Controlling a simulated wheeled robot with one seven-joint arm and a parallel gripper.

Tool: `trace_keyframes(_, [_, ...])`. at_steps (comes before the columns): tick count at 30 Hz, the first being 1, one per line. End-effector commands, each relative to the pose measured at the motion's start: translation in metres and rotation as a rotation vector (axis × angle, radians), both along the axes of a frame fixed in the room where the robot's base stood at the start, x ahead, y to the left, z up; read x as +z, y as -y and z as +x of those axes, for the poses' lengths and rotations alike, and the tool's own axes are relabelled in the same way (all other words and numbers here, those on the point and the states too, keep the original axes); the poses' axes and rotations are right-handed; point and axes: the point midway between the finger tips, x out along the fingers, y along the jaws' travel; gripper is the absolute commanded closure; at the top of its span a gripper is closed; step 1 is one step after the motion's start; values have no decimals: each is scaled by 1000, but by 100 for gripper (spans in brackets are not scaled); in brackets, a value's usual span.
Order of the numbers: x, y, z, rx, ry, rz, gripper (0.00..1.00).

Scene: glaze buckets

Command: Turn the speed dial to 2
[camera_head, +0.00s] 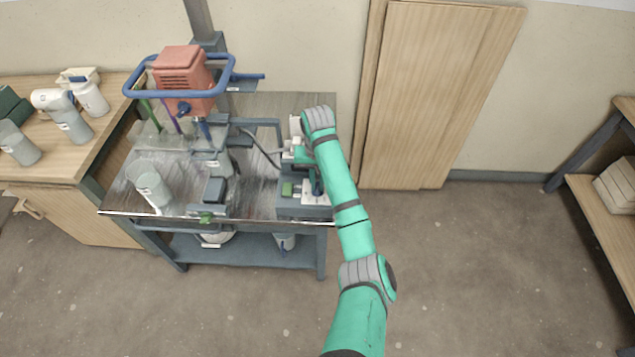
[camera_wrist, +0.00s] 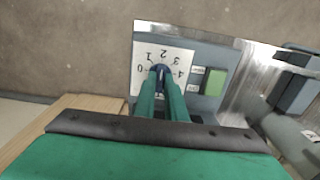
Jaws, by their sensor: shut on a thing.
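The speed dial (camera_wrist: 161,70) is a small dark blue knob on a white plate (camera_wrist: 146,87) with the numbers 0 to 4, seen upside down in the wrist view. My gripper (camera_wrist: 162,76) is shut on the dial, one green finger on each side. The fingers cover much of the knob, and I cannot tell for sure which number it points at. The plate is on a grey control box (camera_head: 301,209) at the right front of the metal table in the head view. My gripper (camera_head: 318,187) reaches down to it there.
A green button (camera_wrist: 214,82) is beside the dial plate. The mixer with its red motor (camera_head: 183,72) and blue ring handle stands left of my arm. Floor to the right is clear.

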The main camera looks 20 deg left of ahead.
Motion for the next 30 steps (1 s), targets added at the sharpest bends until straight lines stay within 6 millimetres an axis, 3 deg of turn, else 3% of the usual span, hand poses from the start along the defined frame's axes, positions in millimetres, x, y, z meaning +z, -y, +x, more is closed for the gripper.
trace_keyframes(12, [1,1,2,-8,4,0,100])
trace_keyframes(13, [1,1,2,-8,5,0,84])
trace_keyframes(15, [1,1,2,-7,4,1,70])
trace_keyframes(25, [2,0,1,-6,3,1,70])
trace_keyframes(30, [20,0,2,-5,5,0,70])
